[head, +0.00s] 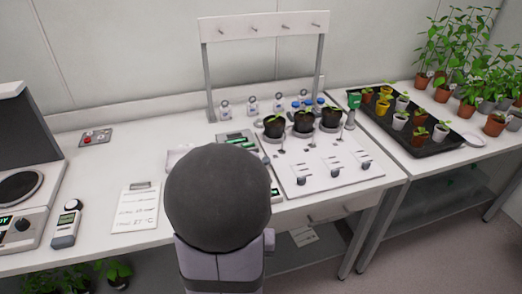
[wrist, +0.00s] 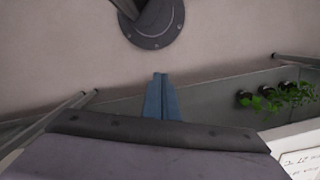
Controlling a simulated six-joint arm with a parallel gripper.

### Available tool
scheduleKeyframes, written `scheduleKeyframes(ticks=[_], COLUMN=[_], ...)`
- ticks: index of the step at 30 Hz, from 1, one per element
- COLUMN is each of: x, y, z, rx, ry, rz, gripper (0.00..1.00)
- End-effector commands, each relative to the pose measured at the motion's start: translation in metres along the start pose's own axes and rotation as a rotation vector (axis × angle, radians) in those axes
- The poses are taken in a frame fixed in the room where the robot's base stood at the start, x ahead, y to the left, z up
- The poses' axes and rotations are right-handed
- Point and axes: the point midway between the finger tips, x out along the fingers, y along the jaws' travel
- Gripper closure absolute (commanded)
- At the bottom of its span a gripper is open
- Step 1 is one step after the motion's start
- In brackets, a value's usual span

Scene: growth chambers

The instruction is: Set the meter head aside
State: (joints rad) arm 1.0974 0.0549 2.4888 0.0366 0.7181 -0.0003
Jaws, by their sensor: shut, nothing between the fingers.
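A small handheld meter (head: 66,228) lies on the bench at the left, beside the hotplate unit. Its dark round head (head: 74,204) sits at its upper end; I cannot tell whether the two are joined. My gripper (wrist: 160,77) shows in the wrist view with its blue fingers together, empty, over the floor in front of the bench. In the head view my own arm covers the middle of the bench, and the gripper is hidden there. The meter does not show in the wrist view.
A clipboard (head: 136,208) lies right of the meter; its corner shows in the wrist view (wrist: 302,162). The hotplate unit (head: 22,205) stands at the far left, a small red-buttoned box (head: 95,138) behind. Potted plants (head: 303,121) stand right. Bench between meter and box is bare.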

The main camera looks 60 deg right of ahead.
Motion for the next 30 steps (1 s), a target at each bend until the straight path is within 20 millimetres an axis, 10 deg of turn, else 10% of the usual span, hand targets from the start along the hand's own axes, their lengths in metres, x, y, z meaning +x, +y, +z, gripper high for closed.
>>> scheduleKeyframes(ticks=[19,30], x=[-0.147,-0.212], y=[0.118,0.112], z=[-0.046,-0.139], rx=[1.013,1.648], ry=[0.053,0.024], rz=[-0.340,-0.734], gripper=[1.00,1.00])
